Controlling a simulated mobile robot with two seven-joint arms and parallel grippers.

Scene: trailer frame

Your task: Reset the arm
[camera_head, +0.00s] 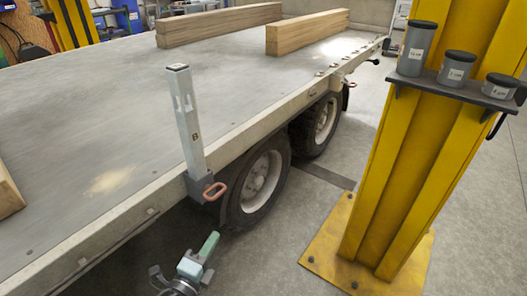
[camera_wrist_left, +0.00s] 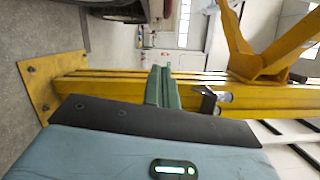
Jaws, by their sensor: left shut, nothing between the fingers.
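My left gripper (camera_head: 212,240) is low in the head view, with its green fingers pointing up and to the right. It is in front of the trailer's near wheel and over the floor, apart from the trailer side as far as I can tell. In the left wrist view its green fingers (camera_wrist_left: 161,86) are together with nothing between them. Behind them lies the yellow column, seen sideways. My right gripper is in neither view.
The trailer bed (camera_head: 120,100) carries wooden beams (camera_head: 305,32) and an upright grey post (camera_head: 185,115) at its edge. A yellow column (camera_head: 425,130) stands at right on a bolted base plate (camera_head: 325,250), with grey canisters (camera_head: 416,48) on a shelf. Grey floor (camera_head: 300,210) lies between.

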